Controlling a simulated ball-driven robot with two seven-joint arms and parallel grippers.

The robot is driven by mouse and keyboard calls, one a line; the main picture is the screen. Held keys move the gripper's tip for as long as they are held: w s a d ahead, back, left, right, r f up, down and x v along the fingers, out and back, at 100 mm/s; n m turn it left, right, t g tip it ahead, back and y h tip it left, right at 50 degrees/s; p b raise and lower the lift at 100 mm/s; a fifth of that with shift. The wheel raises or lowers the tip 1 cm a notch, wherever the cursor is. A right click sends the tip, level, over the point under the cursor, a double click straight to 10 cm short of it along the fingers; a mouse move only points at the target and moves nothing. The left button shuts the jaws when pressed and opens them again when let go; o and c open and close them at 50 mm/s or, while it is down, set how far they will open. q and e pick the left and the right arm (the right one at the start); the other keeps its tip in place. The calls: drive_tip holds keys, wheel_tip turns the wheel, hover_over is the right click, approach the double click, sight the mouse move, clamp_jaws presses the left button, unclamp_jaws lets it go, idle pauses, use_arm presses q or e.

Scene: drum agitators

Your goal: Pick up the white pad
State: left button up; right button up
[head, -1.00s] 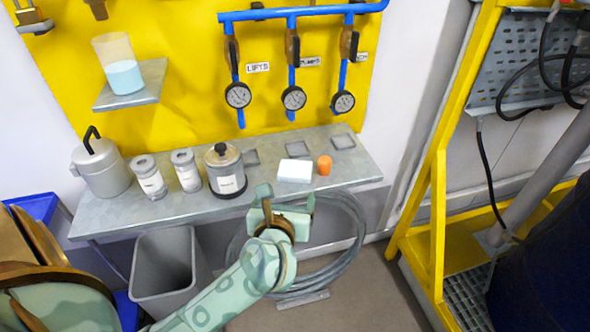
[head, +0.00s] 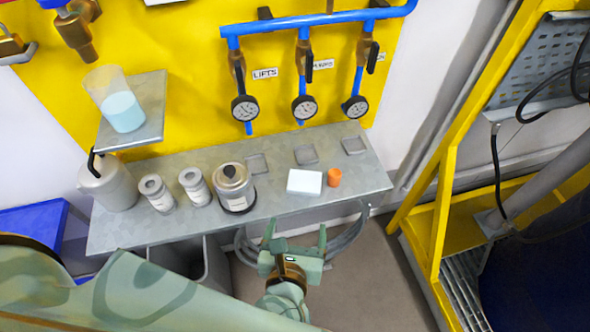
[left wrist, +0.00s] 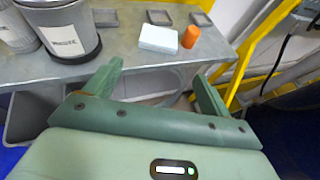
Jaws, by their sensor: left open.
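The white pad (head: 304,182) is a small white block lying flat on the grey shelf, near its front edge. It also shows in the left wrist view (left wrist: 158,39), ahead of the fingers. My left gripper (head: 295,239) is open and empty, in front of the shelf edge and apart from the pad. Its two green fingers also show in the left wrist view (left wrist: 155,84), with the pad beyond the gap between them. My right gripper is not in view.
An orange cylinder (head: 334,177) stands close to the pad's right. A labelled grey canister (head: 234,190) stands to its left on the grey shelf (head: 282,153), beside smaller jars (head: 195,187). Coiled hose (head: 348,244) hangs below the shelf; gauges (head: 305,107) are behind.

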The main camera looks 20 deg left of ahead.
use_arm(q)
drive_tip(key=b+x, duration=0.1)
drive_tip(key=x, duration=0.2)
drive_tip(key=b, duration=0.3)
approach(304, 185)
drive_tip(key=x, duration=0.4)
drive_tip(key=shift+d+f, duration=0.1)
drive_tip(key=shift+f, duration=0.05)
drive_tip(key=b+x, duration=0.2)
drive_tip(key=x, duration=0.3)
drive_tip(key=shift+w, duration=0.2)
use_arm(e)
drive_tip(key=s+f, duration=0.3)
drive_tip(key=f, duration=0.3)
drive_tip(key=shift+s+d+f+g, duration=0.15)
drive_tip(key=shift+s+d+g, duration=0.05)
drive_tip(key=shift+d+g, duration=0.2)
use_arm(q)
drive_tip(key=c, duration=0.7)
